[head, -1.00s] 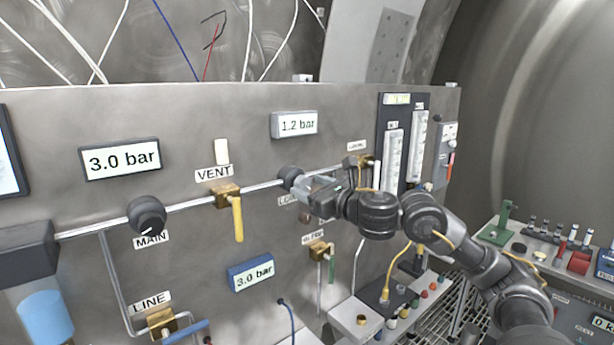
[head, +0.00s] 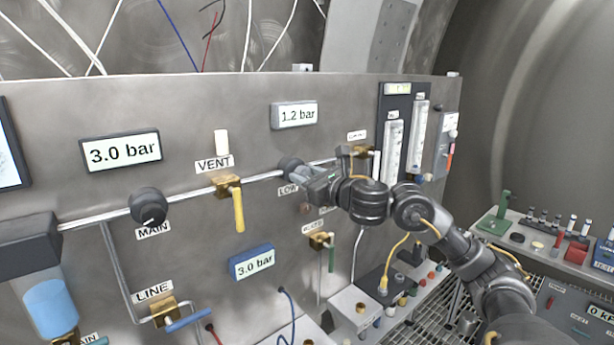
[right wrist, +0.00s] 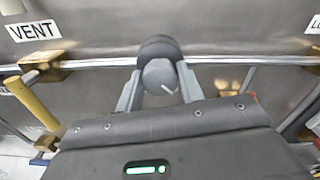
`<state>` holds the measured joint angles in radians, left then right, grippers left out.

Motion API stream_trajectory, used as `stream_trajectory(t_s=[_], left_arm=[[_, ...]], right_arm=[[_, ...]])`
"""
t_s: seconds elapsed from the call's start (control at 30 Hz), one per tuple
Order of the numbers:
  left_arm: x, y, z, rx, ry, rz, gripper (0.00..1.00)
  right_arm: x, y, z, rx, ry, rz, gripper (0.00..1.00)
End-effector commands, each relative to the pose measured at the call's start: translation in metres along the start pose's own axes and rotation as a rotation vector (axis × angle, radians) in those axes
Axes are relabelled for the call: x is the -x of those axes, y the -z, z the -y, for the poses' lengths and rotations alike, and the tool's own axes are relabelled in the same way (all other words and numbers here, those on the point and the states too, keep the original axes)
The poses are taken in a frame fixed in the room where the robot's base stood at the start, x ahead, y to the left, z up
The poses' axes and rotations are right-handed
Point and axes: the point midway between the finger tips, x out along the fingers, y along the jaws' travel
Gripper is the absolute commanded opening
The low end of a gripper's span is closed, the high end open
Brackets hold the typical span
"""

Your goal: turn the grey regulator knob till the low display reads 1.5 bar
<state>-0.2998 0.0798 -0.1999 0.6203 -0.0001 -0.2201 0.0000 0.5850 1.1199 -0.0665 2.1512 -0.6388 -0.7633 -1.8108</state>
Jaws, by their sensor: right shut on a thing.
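The grey regulator knob (head: 290,168) sits on the steel pipe above the LOW label, right of the VENT valve. In the right wrist view the knob (right wrist: 160,75) is round, with a pale pointer line toward its lower right. My right gripper (head: 306,181) is at the knob, and in the right wrist view its two fingers (right wrist: 160,88) are shut on either side of it. The low display (head: 295,115) above the knob reads 1.2 bar. My left gripper is not in view.
A black MAIN knob (head: 149,207) and a display reading 3.0 bar (head: 121,152) are at left. The yellow-handled VENT valve (head: 228,188) is close left of my gripper. A blue-framed display (head: 252,262) reads 3.0 bar below. Flow tubes (head: 391,150) stand to the right.

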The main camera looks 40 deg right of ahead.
Motion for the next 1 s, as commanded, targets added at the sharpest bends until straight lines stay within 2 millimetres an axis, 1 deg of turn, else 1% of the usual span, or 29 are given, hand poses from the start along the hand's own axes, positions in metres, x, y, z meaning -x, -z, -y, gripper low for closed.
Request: stream_trajectory(t_s=[0.23,0.7,1.0], left_arm=[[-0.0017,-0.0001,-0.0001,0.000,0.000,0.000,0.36],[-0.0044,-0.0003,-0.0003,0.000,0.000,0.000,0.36],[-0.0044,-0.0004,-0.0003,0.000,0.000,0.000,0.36]], right_arm=[[0.0001,0.0003,0.0005,-0.071,0.001,0.000,0.15],[0.0000,0.0003,0.0012,-0.381,0.001,0.000,0.15],[-0.0001,0.0003,0.0015,-0.497,0.001,0.000,0.15]])
